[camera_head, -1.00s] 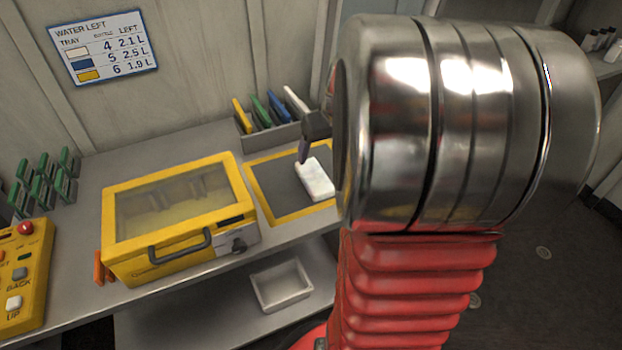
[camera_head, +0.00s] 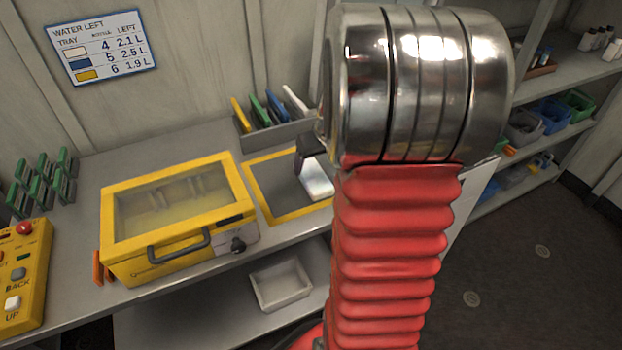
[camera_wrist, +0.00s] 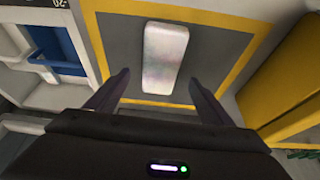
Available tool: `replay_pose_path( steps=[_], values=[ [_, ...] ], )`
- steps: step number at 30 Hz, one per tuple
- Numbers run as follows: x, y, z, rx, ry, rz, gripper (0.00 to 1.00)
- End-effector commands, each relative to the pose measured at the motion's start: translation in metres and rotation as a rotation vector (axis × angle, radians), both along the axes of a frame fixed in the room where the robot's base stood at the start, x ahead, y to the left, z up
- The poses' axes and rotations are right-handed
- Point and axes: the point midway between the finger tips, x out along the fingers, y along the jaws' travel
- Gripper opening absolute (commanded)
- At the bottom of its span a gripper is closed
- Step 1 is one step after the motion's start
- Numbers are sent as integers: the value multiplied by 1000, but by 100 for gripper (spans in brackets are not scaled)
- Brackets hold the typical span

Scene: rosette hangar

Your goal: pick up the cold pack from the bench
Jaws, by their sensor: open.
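The cold pack (camera_head: 317,180), a pale white slab, lies on the dark grey mat with a yellow border (camera_head: 271,210) on the bench. In the head view my arm covers its right part. In the wrist view the whole cold pack (camera_wrist: 159,57) shows, lying lengthwise ahead of the fingers. In the head view only a dark part of my gripper (camera_head: 303,162) shows beside the pack; the rest is hidden behind my arm.
A yellow box with a clear lid (camera_head: 180,212) stands left of the mat. A rack with coloured cards (camera_head: 268,130) is behind it. A yellow control panel (camera_head: 22,275) is at far left. An empty white tray (camera_head: 282,286) sits on the lower shelf. Shelves with bins (camera_head: 545,118) stand at right.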

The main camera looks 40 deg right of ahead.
Motion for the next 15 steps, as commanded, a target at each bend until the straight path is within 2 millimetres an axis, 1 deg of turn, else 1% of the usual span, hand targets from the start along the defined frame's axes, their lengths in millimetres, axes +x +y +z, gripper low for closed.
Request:
replay_pose_path(
  steps=[9, 12, 15],
  values=[
    [10, -2, -36, 2, 2, 0, 75],
    [13, -3, -44, 1, 2, 1, 75],
    [14, -3, -46, 0, 1, 1, 75]
  ],
)
